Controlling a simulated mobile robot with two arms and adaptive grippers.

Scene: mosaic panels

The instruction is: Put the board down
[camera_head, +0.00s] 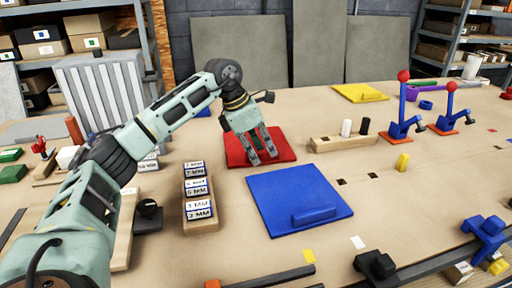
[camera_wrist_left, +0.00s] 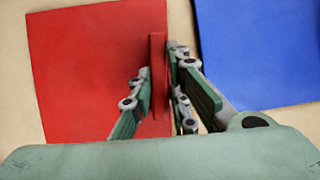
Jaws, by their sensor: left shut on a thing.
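My left gripper (camera_head: 262,155) is shut on the upright handle (camera_wrist_left: 157,75) of a flat red board. The red board (camera_head: 236,158) is level, at or just above the tabletop; I cannot tell if it touches. In the wrist view the red board (camera_wrist_left: 80,75) fills the left side, with one gripper finger on each side of its handle. A blue board (camera_head: 285,190) with a blue handle lies in front and to the right of the red one. It also shows at the right of the wrist view (camera_wrist_left: 260,50). My right gripper is not in view.
A wooden block with labelled cards (camera_head: 198,222) stands left of the blue board. A wooden holder with pegs (camera_head: 343,143) and blue levers with red balls (camera_head: 403,125) stand to the right. A yellow board (camera_head: 360,93) lies at the back. Bare tabletop separates these.

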